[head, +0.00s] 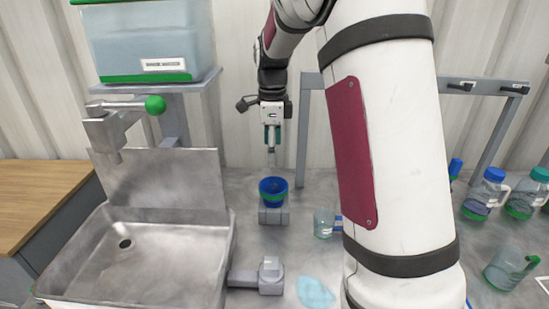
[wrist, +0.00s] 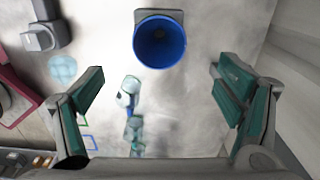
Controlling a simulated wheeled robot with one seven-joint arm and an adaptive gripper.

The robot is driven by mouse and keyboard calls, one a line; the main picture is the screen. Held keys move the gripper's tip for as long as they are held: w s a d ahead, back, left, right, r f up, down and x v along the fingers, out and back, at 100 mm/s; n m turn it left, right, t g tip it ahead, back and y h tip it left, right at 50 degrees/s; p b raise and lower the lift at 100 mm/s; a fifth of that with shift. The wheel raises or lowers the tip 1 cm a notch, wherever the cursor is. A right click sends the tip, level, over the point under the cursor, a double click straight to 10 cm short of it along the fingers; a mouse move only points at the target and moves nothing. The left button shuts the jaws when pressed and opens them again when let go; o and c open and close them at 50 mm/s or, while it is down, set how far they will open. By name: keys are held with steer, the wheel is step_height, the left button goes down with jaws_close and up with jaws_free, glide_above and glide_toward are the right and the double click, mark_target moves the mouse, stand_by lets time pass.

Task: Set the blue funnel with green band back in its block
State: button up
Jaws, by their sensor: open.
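The blue funnel (head: 273,187) with a green band sits upright at the grey block (head: 273,216) on the counter, just right of the sink. In the wrist view I look down into the funnel's open blue mouth (wrist: 160,42), with a grey edge of the block (wrist: 178,15) behind it. My gripper (head: 272,150) hangs above the funnel in the head view. In the wrist view its green-padded fingers (wrist: 160,100) are spread wide and nothing is between them. The funnel's lower part is hidden, so how deeply it sits in the block cannot be told.
The steel sink (head: 150,250) is at the left, with a green-knobbed tap (head: 125,115) above it. Another grey block (head: 270,276) stands in front. A clear beaker (head: 324,223) stands right of the funnel. Bottles (head: 486,193) and a jug (head: 508,268) are farther right.

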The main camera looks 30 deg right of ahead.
steer(key=s+a+r+n+t, duration=0.2)
steer(key=s+a+r+n, duration=0.7)
steer(key=s+n, duration=0.25)
steer(key=s+a+f+n+t, duration=0.1)
steer(key=s+a+n, duration=0.2)
steer(key=s+n, duration=0.3)
steer(key=s+a+f+n+t, duration=0.1)
steer(key=s+a+n, duration=0.2)
steer(key=s+n, duration=0.4)
steer(key=shift+s+a+f, duration=0.15)
steer(key=shift+s, duration=1.9)
